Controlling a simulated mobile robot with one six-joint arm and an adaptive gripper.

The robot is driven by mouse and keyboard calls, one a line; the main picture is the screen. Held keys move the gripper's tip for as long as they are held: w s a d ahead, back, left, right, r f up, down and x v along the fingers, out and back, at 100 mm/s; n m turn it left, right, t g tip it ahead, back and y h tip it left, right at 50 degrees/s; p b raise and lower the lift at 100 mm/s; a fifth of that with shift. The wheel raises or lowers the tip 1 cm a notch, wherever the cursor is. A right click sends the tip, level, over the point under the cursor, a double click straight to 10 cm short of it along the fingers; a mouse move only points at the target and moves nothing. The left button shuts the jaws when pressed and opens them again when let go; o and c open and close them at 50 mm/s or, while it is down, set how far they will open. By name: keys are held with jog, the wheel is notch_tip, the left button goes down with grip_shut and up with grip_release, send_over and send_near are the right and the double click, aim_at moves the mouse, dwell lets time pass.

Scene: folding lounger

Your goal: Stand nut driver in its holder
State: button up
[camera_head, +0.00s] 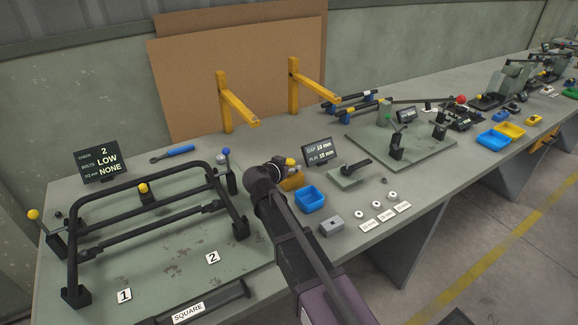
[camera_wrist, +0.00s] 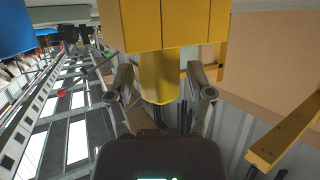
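My gripper (camera_head: 284,166) is over the bench beside an orange-yellow bin (camera_head: 292,182). In the wrist view the fingers of my gripper (camera_wrist: 160,76) stand apart on either side of a yellow cylinder (camera_wrist: 158,78), below a large yellow block (camera_wrist: 165,25). Whether they touch the cylinder is unclear.
A black tube frame (camera_head: 150,205) fills the left of the bench. A blue bin (camera_head: 310,198), small rings (camera_head: 360,211) and label cards (camera_head: 385,214) lie right of my arm. Two yellow brackets (camera_head: 236,107) stand behind. A green plate with clamps (camera_head: 420,150) lies farther right.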

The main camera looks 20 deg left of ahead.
jog(key=shift+r, duration=0.2)
dwell(0.4)
notch_tip(320, 180, up, 11)
jog(key=p, duration=1.1)
dwell(0.9)
jog(key=s+d+f+g+h, duration=0.1)
jog(key=d+f+g, duration=0.25)
jog(key=d, duration=0.95)
jog(key=s+d+f+g+h, duration=0.1)
jog(key=d+f+g, duration=0.25)
jog(key=d, duration=0.85)
jog(key=s+d+f+n+g+y, duration=0.1)
jog(key=s+d+f+g+y, duration=0.1)
jog(key=s+d, duration=0.5)
jog(key=s+d+f+n+g+y, duration=0.1)
jog(key=s+d+f+g+y, duration=0.1)
jog(key=s+d+g, duration=0.2)
jog(key=s+d, duration=0.3)
jog(key=d, duration=0.4)
jog(key=shift+s+f, duration=0.25)
jog(key=shift+f, duration=0.05)
